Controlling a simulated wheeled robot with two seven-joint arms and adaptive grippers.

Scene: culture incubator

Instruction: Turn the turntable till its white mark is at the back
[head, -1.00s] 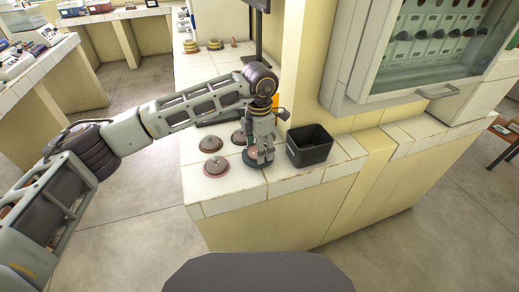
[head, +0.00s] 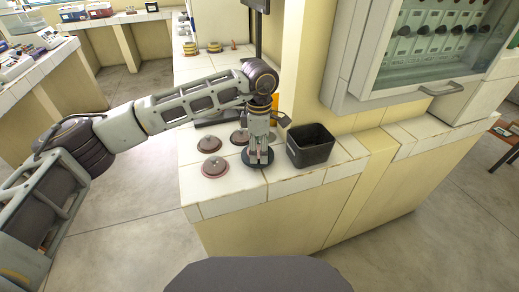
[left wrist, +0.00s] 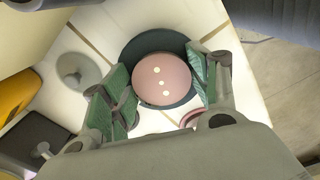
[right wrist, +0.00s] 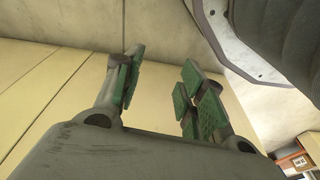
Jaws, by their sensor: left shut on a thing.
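The turntable is on the white tiled bench, with a dark round base (head: 246,161) and, in the left wrist view, a pink round top (left wrist: 150,82). I see no other white mark on the part that shows. My left gripper (head: 258,158) points down over it; in the left wrist view its green-padded fingers (left wrist: 160,88) stand on opposite sides of the pink top, shut on it. In the head view the gripper hides most of the top. My right gripper (right wrist: 163,68) is open and empty, away from the turntable.
A black open bin (head: 311,155) stands close to the right of the turntable. Pinkish knobbed discs (head: 214,167) and (head: 240,137) lie to its left and behind. A glass-fronted cabinet (head: 430,45) is at the upper right. The bench's front edge is close by.

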